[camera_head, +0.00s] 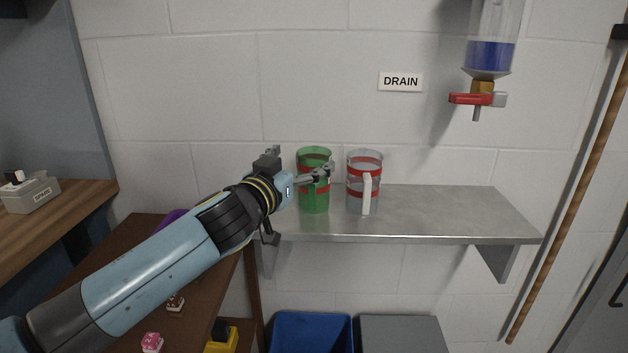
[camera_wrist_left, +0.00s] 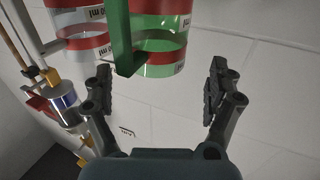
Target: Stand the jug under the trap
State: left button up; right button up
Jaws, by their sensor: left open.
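A green see-through jug (camera_head: 314,202) with red bands stands upright on the metal shelf. A clear jug (camera_head: 354,190) with red bands and a white handle stands just right of it. The trap (camera_head: 489,55), holding blue liquid, hangs at the upper right with a red-handled valve and a short spout, above the shelf's right part. My left gripper (camera_head: 300,161) is open and empty in front of the green jug, with one finger overlapping it in view. In the left wrist view the green jug (camera_wrist_left: 160,58) lies ahead between the spread fingers; contact cannot be told. My right gripper is out of view.
The metal shelf (camera_head: 440,215) is bare right of the clear jug, below the trap. A DRAIN label (camera_head: 400,82) is on the wall. A wooden pole (camera_head: 570,190) leans at the right. A blue bin (camera_head: 311,332) and a grey one (camera_head: 402,334) stand below.

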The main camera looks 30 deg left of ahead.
aim_at(312, 154)
pick_arm(q)
jog(key=w+p, duration=0.1)
jog(key=w, duration=0.3)
jog(key=shift+w+a+r, duration=0.1)
jog(key=shift+w, duration=0.1)
jog(key=shift+c, duration=0.8)
jog(key=c, duration=1.3)
jog(key=shift+c, duration=0.4)
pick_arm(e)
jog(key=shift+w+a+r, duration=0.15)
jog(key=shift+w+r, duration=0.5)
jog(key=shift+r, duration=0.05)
pick_arm(q)
jog(key=shift+r, duration=0.1)
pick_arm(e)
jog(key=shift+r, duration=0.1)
